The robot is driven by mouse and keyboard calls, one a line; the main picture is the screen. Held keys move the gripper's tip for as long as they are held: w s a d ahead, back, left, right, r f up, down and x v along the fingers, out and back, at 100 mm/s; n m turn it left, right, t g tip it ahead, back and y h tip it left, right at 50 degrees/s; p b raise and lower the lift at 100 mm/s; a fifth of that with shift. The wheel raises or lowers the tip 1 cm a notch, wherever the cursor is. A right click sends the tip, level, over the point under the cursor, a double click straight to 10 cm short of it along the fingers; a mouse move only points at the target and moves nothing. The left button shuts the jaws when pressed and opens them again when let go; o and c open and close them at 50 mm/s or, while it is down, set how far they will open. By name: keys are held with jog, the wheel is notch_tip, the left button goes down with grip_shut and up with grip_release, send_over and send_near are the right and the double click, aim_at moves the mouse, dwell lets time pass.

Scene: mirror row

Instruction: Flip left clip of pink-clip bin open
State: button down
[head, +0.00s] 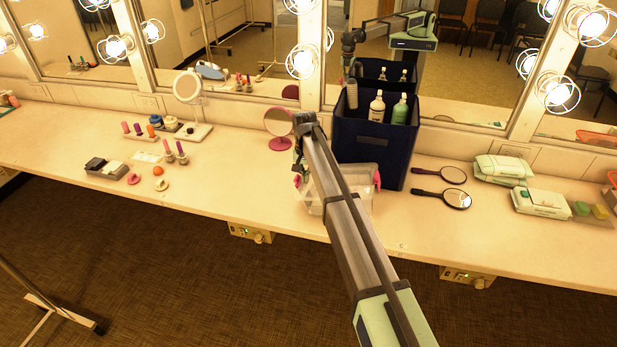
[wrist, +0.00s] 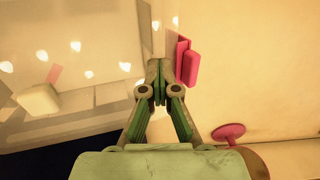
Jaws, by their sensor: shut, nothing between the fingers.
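The clear bin (head: 353,201) stands on the counter in front of the dark blue caddy, partly hidden behind my arm. Its right pink clip (head: 377,180) shows on its right side. Its left pink clip (head: 297,181) shows just below my gripper (head: 299,166). In the wrist view, my gripper (wrist: 160,76) is shut and empty, fingertips together beside the left clip (wrist: 187,62). The clear bin (wrist: 95,112) fills the left there, with lights reflected in it. I cannot tell whether the fingertips touch the clip, or whether the clip is open.
The dark blue caddy (head: 375,150) with bottles stands close behind the bin. A pink round mirror (head: 279,123) stands behind, left of my gripper; its pink base (wrist: 228,133) shows in the wrist view. Hand mirrors (head: 456,198) lie to the right.

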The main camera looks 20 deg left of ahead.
aim_at(296, 177)
jog(key=shift+s+a+f, duration=0.2)
jog(key=shift+a+f, duration=0.15)
jog(key=shift+a, duration=0.15)
jog(key=shift+s+a+f, duration=0.15)
jog(key=shift+a+f, duration=0.2)
jog(key=shift+a, duration=0.1)
jog(key=shift+a+f, duration=0.1)
jog(key=shift+a, duration=0.65)
jog(key=shift+w, duration=0.1)
jog(key=shift+a+r, duration=0.1)
jog(key=shift+r, duration=0.15)
jog(key=shift+w+r+p, duration=0.1)
jog(key=shift+r+p, duration=0.45)
jog(key=shift+r, duration=0.6)
jog(key=shift+d+r+p, duration=0.2)
jog(key=shift+r+p, duration=0.2)
jog(key=shift+r, duration=0.55)
jog(key=shift+d+r+p, duration=0.2)
jog(key=shift+r+p, duration=0.15)
jog(key=shift+r, duration=0.6)
